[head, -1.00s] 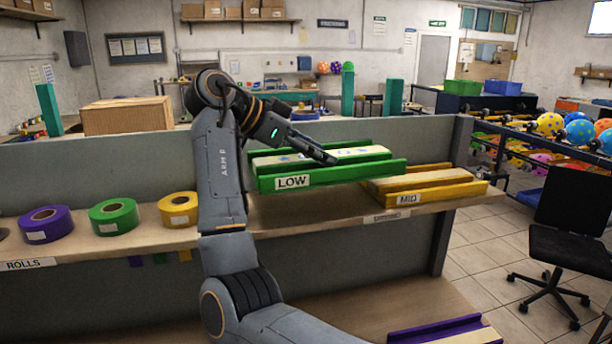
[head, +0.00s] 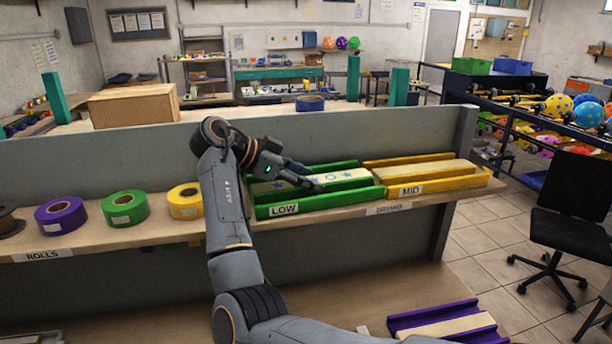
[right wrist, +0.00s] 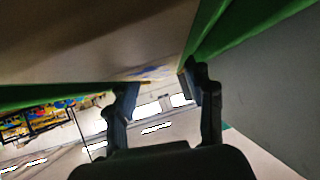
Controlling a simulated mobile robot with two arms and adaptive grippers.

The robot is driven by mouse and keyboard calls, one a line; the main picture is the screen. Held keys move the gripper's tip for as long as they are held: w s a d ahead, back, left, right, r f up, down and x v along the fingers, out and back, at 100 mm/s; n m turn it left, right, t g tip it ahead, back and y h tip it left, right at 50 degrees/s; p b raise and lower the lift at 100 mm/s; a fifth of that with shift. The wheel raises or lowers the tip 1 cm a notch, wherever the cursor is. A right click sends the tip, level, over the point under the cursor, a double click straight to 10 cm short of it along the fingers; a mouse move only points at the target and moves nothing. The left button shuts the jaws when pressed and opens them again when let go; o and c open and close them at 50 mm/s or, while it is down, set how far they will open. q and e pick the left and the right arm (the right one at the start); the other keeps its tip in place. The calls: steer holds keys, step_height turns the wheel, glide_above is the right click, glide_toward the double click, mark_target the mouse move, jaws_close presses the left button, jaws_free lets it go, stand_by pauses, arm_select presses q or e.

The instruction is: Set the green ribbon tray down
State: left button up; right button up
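The green ribbon tray (head: 345,201), marked LOW, sits on the shelf left of the yellow tray. A cream strip with blue shapes lies between its green walls. My right gripper (head: 308,180) reaches down over the tray's middle from the left. In the right wrist view the two fingers (right wrist: 160,88) are apart, close to the strip, with the green walls (right wrist: 45,96) on either side. Whether they still press on the tray does not show. My left gripper is out of view.
The yellow tray (head: 445,184), marked MID, stands just right of the green one. Yellow, green and purple rolls (head: 60,216) stand on the shelf at the left. A grey partition (head: 130,158) rises behind. A purple tray (head: 445,322) lies lower down.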

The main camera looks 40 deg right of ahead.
mark_target(265, 191)
steer(key=o, duration=0.5)
steer(key=shift+w+a+r, duration=0.2)
steer(key=shift+a+r, duration=0.05)
steer(key=shift+a, duration=0.2)
steer(key=b+v, duration=0.2)
steer(key=v, duration=0.7)
steer(key=shift+w+a+r+b, duration=0.1)
steer(key=shift+a+r+b, duration=0.2)
steer(key=shift+w+a+r, duration=0.15)
steer(key=shift+a+r, duration=0.2)
steer(key=shift+a, duration=0.15)
steer(key=shift+f, duration=0.1)
